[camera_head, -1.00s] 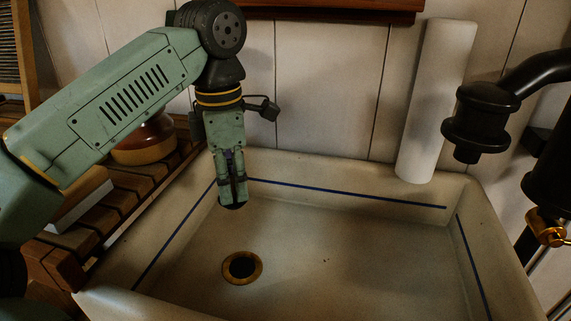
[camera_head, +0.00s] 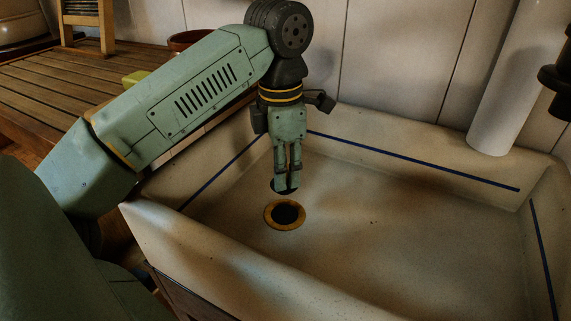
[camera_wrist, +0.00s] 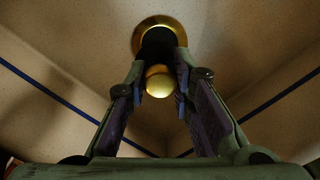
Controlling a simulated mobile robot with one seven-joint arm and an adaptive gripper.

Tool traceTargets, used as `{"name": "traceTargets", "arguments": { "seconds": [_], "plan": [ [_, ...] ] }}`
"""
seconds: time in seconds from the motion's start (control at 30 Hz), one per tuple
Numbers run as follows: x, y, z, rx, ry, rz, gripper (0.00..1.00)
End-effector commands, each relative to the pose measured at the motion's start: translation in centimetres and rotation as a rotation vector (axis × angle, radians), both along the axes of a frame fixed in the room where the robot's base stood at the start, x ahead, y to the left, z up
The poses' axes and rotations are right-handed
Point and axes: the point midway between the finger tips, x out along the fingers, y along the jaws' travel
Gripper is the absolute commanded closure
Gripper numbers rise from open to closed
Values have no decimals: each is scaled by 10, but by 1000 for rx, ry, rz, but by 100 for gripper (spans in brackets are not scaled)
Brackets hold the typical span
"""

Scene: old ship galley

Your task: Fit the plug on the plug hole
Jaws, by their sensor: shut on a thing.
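My gripper (camera_head: 286,183) points down into the sink and is shut on the plug. The plug (camera_head: 280,189) shows as a dark round edge under the fingertips in the head view. In the wrist view, its brass knob (camera_wrist: 159,83) sits between the fingers (camera_wrist: 160,75), with its dark body beyond. The plug hole (camera_head: 285,214) is a dark opening with a brass rim in the sink floor. The plug appears just behind it in the head view, apart from it and above the floor. In the wrist view the plug partly covers the brass rim (camera_wrist: 151,22).
The pale sink (camera_head: 400,235) has raised walls with a blue line. A white roll (camera_head: 494,95) stands at the back right, near a dark tap (camera_head: 556,78). A slatted wooden counter (camera_head: 60,95) lies left. The sink floor right of the hole is clear.

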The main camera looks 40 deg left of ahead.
Motion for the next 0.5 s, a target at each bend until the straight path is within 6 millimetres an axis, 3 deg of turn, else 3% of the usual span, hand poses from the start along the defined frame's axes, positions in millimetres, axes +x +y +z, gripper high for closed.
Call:
{"name": "traceTargets", "arguments": {
  "seconds": [0.5],
  "plan": [
    [0,0,-56,-1,-1,0,100]
  ]
}}
